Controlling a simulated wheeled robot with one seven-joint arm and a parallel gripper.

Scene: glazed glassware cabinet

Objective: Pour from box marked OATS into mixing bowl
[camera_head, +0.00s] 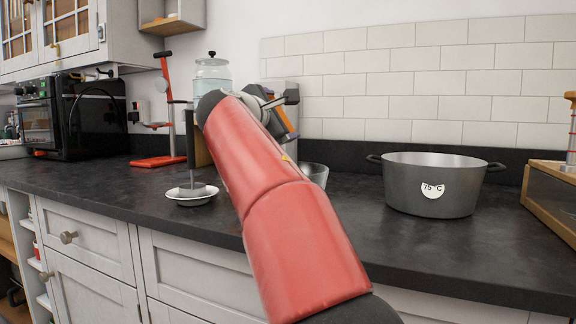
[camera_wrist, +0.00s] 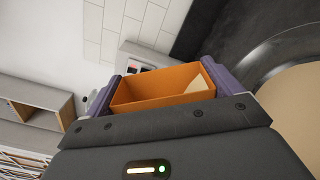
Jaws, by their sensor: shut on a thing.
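An orange open-topped box (camera_wrist: 150,84) is clamped between the purple fingers of my gripper (camera_wrist: 165,86) in the wrist view. Some pale material shows inside it, and no label is readable. In the head view, a sliver of the orange box (camera_head: 287,122) shows behind my red arm, tilted and above the counter. A clear or grey bowl-like vessel (camera_head: 316,173) stands on the counter, mostly hidden by the arm. In the wrist view, a large round beige surface with a greyish curved rim (camera_wrist: 292,98) lies at the right, apart from the box; I cannot tell whether it is the bowl.
A large grey pot (camera_head: 430,185) marked 75 °C stands on the right of the dark counter (camera_head: 350,225). A small white dish (camera_head: 192,196), a red stand (camera_head: 158,161), a lidded glass jar (camera_head: 212,75) and a black oven (camera_head: 70,115) are to the left. A wood-framed case (camera_head: 552,205) is far right.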

